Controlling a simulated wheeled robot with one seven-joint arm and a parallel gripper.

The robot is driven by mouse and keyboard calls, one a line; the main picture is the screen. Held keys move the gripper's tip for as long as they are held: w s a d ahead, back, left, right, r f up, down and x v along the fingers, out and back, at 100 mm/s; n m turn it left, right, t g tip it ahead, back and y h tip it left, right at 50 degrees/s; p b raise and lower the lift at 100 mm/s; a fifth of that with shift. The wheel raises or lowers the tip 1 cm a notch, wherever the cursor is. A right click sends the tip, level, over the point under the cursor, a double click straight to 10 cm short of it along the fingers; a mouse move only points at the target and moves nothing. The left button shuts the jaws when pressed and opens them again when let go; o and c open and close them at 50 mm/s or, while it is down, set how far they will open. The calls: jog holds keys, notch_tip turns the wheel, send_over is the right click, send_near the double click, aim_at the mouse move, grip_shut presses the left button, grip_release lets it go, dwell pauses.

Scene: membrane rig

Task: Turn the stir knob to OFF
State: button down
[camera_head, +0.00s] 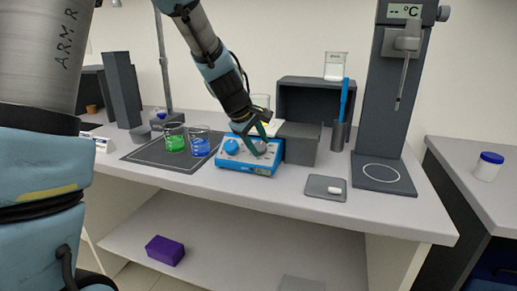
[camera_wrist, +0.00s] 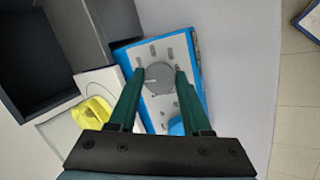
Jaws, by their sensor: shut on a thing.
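The blue-and-white stirrer unit (camera_head: 243,167) stands on the bench, and its panel fills the middle of the wrist view (camera_wrist: 160,52). A round grey knob (camera_wrist: 159,78) sits on the panel with several small marks around it. A faint line on the knob seems to point left in the wrist view. The labels are too small to read. My gripper (camera_wrist: 160,74) is shut on the grey knob, with a green finger on each side; it also shows over the unit in the head view (camera_head: 259,150). A blue knob (camera_head: 231,146) is on the same unit, apart from my fingers.
Beakers of green liquid (camera_head: 175,143) and blue liquid (camera_head: 199,147) stand left of the unit. A dark open box (camera_wrist: 62,50) is close beside it. A yellow thing (camera_wrist: 92,112) lies near my left finger. A grey tray (camera_head: 326,189) and a tall stand (camera_head: 384,130) are to the right.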

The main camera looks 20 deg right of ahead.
jog(key=shift+n+b, duration=0.35)
jog(key=shift+n, duration=0.45)
jog(key=shift+c, duration=1.7)
grip_release()
jog(key=v, duration=1)
jog(key=shift+s+a+r, duration=0.15)
jog(key=shift+a+r, duration=0.1)
jog(key=shift+a, duration=0.1)
